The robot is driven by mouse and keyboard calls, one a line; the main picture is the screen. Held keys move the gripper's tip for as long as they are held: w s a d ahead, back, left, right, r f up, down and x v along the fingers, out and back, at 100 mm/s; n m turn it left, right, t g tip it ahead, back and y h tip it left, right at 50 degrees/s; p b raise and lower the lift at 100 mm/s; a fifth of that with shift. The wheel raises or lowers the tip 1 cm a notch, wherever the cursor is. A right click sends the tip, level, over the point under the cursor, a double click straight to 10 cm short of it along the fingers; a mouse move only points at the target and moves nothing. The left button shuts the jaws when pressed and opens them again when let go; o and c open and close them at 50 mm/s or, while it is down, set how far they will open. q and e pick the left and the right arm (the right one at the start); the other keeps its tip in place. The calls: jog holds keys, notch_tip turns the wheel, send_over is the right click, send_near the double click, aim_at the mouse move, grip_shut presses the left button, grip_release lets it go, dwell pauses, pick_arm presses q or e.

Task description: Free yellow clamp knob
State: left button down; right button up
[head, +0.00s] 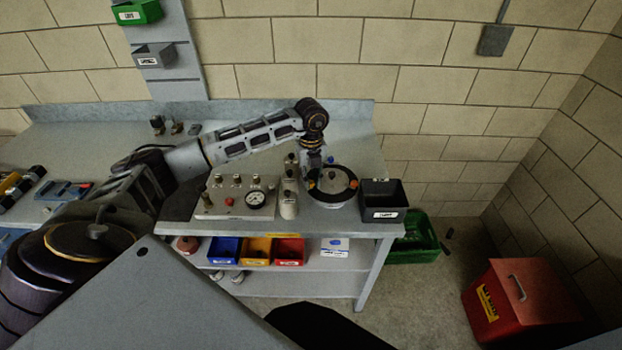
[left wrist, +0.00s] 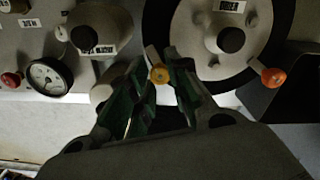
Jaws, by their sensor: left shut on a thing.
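The yellow clamp knob (left wrist: 159,75) sits at the lower left rim of a round vessel lid in the left wrist view. My left gripper (left wrist: 163,62) is shut on it, with one green-lined finger on each side. The round vessel (head: 333,182) has a pale lid with a dark knob in its middle and a black ring; it also shows in the left wrist view (left wrist: 204,30). An orange knob (left wrist: 273,78) is on the right of its rim. In the head view my left gripper (head: 312,172) is at the vessel's left edge, partly hidden by the wrist. My right gripper is not in view.
A panel with a pressure gauge (head: 256,199) and a pale cylinder (head: 289,200) stand left of the vessel. A black bin (head: 384,200) is close on its right. A green crate (head: 416,238) and red box (head: 520,302) are on the floor.

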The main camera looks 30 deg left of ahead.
aim_at(311, 181)
pick_arm(q)
jog(key=shift+r, duration=0.1)
dwell(0.4)
jog(key=c, duration=1.3)
grip_release()
jog(key=shift+r, duration=5.95)
